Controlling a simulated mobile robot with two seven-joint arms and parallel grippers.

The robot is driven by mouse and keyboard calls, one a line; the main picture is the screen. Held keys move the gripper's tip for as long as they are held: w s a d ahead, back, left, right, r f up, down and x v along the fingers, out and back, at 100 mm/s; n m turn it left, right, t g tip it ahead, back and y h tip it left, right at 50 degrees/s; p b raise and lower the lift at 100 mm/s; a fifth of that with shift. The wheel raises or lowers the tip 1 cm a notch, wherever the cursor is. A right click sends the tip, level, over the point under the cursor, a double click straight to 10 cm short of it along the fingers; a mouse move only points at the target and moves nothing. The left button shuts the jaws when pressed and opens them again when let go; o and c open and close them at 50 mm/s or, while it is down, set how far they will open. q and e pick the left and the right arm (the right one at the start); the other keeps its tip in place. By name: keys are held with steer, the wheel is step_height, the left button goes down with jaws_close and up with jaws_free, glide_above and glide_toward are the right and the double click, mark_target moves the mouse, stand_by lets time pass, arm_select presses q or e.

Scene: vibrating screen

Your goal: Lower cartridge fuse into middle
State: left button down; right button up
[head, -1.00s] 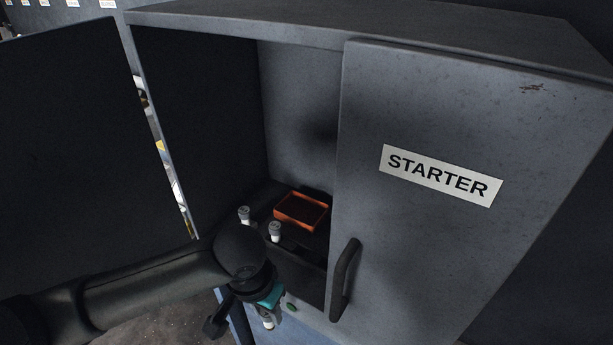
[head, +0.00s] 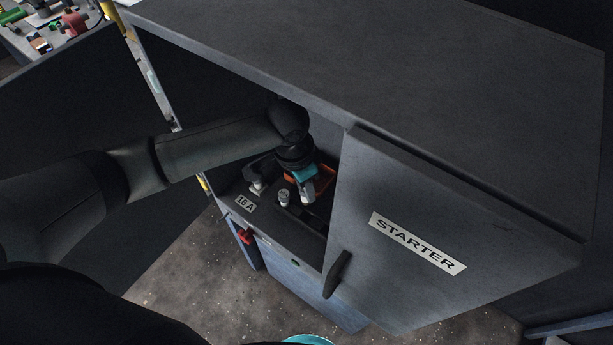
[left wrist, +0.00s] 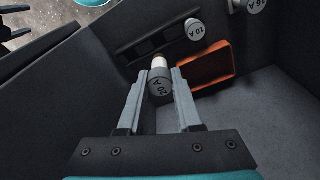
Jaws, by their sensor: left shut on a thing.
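My left gripper (head: 305,180) is inside the open left half of the starter cabinet, shut on a grey-capped cartridge fuse. In the left wrist view the gripper (left wrist: 159,76) has its fingers on either side of this fuse (left wrist: 160,88), whose cap reads 20 A. The fuse's white body and brass-coloured end point away from the wrist, towards a dark panel with slots (left wrist: 147,46). I cannot tell whether its end touches the panel. A 10 A fuse (left wrist: 195,29) and a 16 A fuse (left wrist: 256,4) are beside it.
An orange tray (left wrist: 208,68) lies close to the held fuse. The closed right door (head: 430,215) with its STARTER label and handle (head: 337,275) borders the opening. The open left door (head: 70,95) stands behind my left arm.

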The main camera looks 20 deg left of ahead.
mark_target(304, 200)
arm_select(q)
steer(key=shift+s, duration=0.1)
steer(key=shift+r+p, duration=0.1)
steer(key=shift+p, duration=0.45)
steer(key=shift+f+b, duration=1.55)
steer(key=shift+f, duration=1.5)
steer(key=shift+r+p, duration=0.1)
steer(key=shift+p, duration=0.35)
steer(key=shift+p, duration=0.8)
steer(key=shift+f+b, duration=0.85)
steer(key=shift+f, duration=0.9)
steer(key=c, duration=0.5)
jaws_free()
